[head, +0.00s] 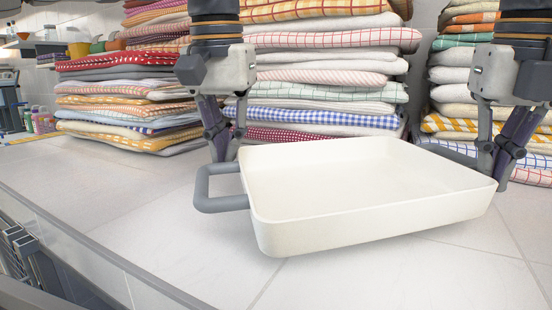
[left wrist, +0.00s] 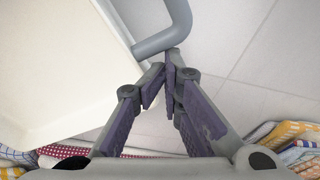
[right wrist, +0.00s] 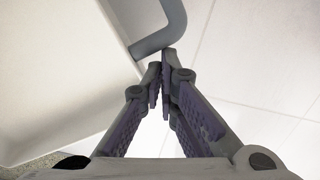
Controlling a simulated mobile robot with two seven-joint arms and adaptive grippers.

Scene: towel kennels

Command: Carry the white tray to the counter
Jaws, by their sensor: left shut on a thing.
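The white tray (head: 375,222) is empty and sits in the middle of the head view, over the pale tiled counter (head: 180,245). Whether its base touches the counter is not clear. Its grey left handle (head: 222,204) sticks out to the left. My left gripper (head: 222,152) is shut on this handle; the left wrist view shows its fingertips (left wrist: 170,62) together at the bar. My right gripper (head: 496,172) is at the tray's right side. In the right wrist view its fingertips (right wrist: 163,65) are closed at the other grey handle (right wrist: 165,30).
Stacks of folded towels stand behind the tray: a left stack (head: 130,110), a tall middle stack (head: 325,75) and a right stack (head: 455,75). Small bottles (head: 42,120) stand at the far left. The counter in front and to the left is clear.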

